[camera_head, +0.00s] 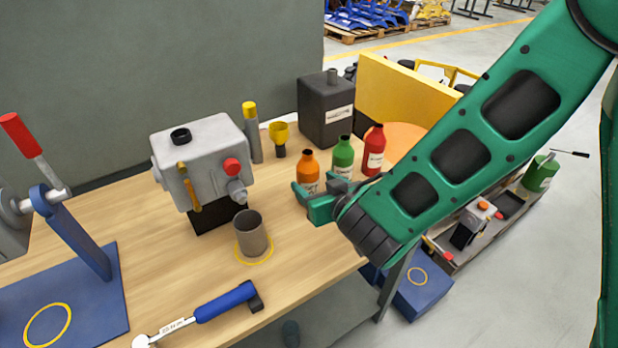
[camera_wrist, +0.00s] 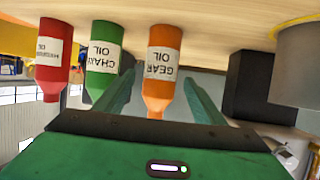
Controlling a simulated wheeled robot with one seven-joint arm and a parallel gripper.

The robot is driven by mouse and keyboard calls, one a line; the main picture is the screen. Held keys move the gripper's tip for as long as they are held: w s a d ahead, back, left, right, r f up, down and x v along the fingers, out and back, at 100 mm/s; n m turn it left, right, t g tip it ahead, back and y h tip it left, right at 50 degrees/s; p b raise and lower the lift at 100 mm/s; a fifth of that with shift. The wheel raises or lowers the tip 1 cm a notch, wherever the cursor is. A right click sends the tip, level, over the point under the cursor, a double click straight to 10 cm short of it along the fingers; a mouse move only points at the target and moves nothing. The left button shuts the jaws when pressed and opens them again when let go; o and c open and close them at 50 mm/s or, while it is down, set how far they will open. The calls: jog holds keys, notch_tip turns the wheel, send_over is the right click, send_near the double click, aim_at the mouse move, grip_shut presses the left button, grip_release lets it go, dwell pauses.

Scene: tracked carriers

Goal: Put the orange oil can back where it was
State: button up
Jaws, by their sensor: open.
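The orange oil can (camera_head: 308,165), a bottle with a dark mouth, stands upright on the wooden bench (camera_head: 200,265) near its right edge. In the wrist view, which is upside down, the orange oil can (camera_wrist: 165,50) carries a "GEAR OIL" label. My gripper (camera_head: 308,196) is open at the can, its lower part partly hidden in the head view. In the wrist view the two fingers of my gripper (camera_wrist: 158,80) appear on either side of the can; whether they touch it cannot be told.
A green bottle (camera_head: 343,155) and a red bottle (camera_head: 374,150) stand close beside the orange can. A grey cup (camera_head: 251,235) stands on a yellow ring. A blue-handled torque wrench (camera_head: 225,301) lies in front. A blue plate (camera_head: 90,310) bears an empty yellow ring.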

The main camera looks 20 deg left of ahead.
jog(key=shift+v, duration=2.3)
jog(key=w+d+m+t+h, duration=0.15)
jog(key=w+d+h, duration=0.25)
jog(key=w+d, duration=0.5)
jog(key=s+d+r+m+g+h, duration=0.2)
jog(key=d+m+g+h, duration=0.35)
jog(key=d, duration=2.45)
jog(key=s+d+m+g+h, duration=0.2)
jog(key=s+d+m+h, duration=0.15)
jog(key=s+d, duration=0.55)
jog(key=s+d+r+m+g+y, duration=0.2)
jog(key=s, duration=0.7)
jog(key=s+d+r+m+g+y, duration=0.2)
jog(key=s+d, duration=0.1)
jog(key=s, duration=0.6)
jog(key=shift+d+y, duration=0.2)
jog(key=shift+y, duration=0.1)
